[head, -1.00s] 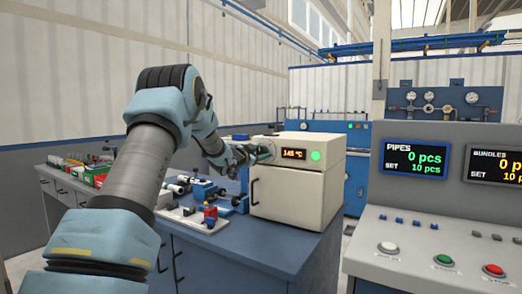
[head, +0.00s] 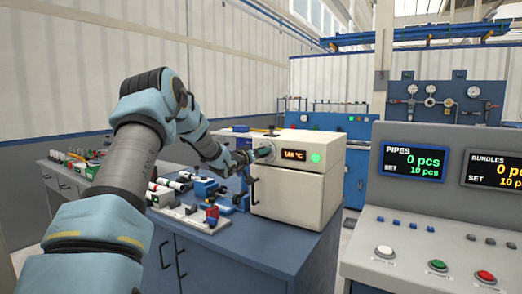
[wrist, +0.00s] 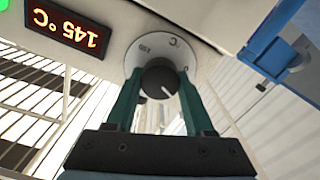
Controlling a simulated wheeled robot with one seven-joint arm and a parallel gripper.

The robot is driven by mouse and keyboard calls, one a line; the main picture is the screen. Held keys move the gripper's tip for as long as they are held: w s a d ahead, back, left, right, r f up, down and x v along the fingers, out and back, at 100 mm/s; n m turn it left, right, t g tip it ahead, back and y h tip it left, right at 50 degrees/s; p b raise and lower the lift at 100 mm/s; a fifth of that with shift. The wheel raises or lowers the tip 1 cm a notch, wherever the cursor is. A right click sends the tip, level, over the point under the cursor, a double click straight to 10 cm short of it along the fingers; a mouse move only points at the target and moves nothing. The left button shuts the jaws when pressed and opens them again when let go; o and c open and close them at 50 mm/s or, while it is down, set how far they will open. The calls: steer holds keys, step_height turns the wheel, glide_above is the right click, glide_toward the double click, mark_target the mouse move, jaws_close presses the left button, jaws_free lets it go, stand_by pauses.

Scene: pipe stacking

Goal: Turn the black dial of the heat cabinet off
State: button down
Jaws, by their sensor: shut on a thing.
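The heat cabinet (head: 298,190) is a cream box on the blue bench, with a red-lit display (head: 293,155) and a lit green lamp (head: 315,158). In the wrist view the display (wrist: 68,27) reads 145 °C, upside down. The black dial (wrist: 160,78) sits on a round pale scale plate (wrist: 150,50); its white pointer mark points toward the lower right of that view. My gripper (wrist: 158,82) is shut on the dial, with one green finger on each side. In the head view my gripper (head: 257,154) is at the cabinet's upper left front, largely hiding the dial.
A blue fixture and small parts (head: 205,190) lie on the bench left of the cabinet, below my arm. The cabinet door has a dark handle (head: 255,191). A grey control console (head: 430,220) with buttons stands at the right.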

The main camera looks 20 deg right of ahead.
steer(key=n+p, duration=0.2)
steer(key=n, duration=0.3)
steer(key=shift+a+f+n, duration=0.1)
steer(key=shift+a+n, duration=0.05)
steer(key=shift+n, duration=0.15)
steer(key=n+p, duration=0.1)
steer(key=n, duration=0.3)
steer(key=shift+n, duration=0.4)
steer(key=shift+f, duration=0.1)
steer(key=shift+c, duration=1.4)
jaws_free()
steer(key=b+v, duration=0.3)
steer(key=v, duration=0.7)
steer(key=shift+s+a, duration=0.2)
steer(key=shift+s, duration=0.1)
